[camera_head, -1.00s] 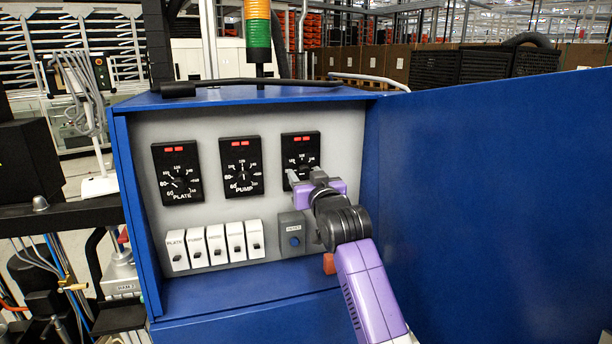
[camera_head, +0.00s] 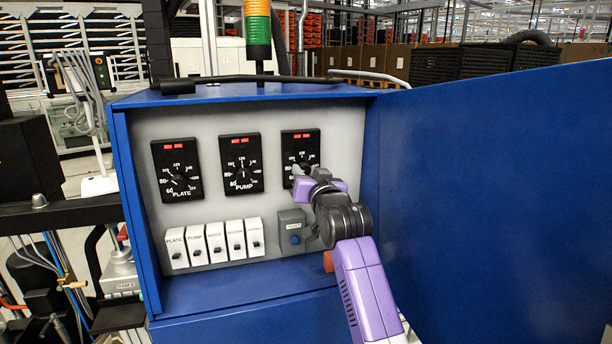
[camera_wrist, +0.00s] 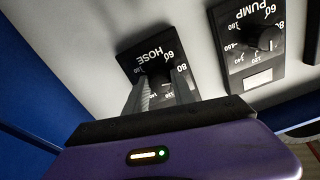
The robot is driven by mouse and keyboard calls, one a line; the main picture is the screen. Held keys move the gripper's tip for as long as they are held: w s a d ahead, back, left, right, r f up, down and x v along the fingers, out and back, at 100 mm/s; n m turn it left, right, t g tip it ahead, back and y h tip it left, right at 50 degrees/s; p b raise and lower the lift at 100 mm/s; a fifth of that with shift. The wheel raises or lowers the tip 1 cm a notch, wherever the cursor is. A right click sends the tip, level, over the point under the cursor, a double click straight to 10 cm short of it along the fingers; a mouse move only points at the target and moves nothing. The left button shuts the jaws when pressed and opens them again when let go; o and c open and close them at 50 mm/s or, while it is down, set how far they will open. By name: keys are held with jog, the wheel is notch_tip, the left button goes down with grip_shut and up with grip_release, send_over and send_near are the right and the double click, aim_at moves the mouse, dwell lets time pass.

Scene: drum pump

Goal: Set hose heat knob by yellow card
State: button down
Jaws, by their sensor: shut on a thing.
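The HOSE dial (camera_head: 300,146) is the rightmost of three black dials on the grey panel, with two red display windows on top. It shows upside down in the wrist view (camera_wrist: 128,62). My gripper (camera_head: 304,178) reaches in from the lower right and covers the dial's lower part. In the wrist view my gripper (camera_wrist: 161,90) has its two fingers closed on either side of the small dark HOSE knob (camera_wrist: 157,70). The knob's pointer is mostly hidden, so I cannot read its setting. I cannot make out a yellow card in any view.
The PLATE dial (camera_head: 177,170) and PUMP dial (camera_head: 240,163) sit to the left. The blue cabinet door (camera_head: 490,190) stands open close to my arm's right.

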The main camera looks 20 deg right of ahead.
jog(key=m, duration=1.2)
jog(key=shift+a+r+m, duration=0.1)
jog(key=shift+m, duration=0.3)
jog(key=m+p, duration=0.2)
jog(key=m, duration=0.3)
jog(key=shift+r, duration=0.1)
jog(key=m+p, duration=0.1)
jog(key=m, duration=0.3)
jog(key=shift+p, duration=0.35)
jog(key=shift+m+p, duration=0.65)
jog(key=shift+m, duration=0.65)
jog(key=c, duration=1.1)
grip_release()
jog(key=shift+o, duration=0.2)
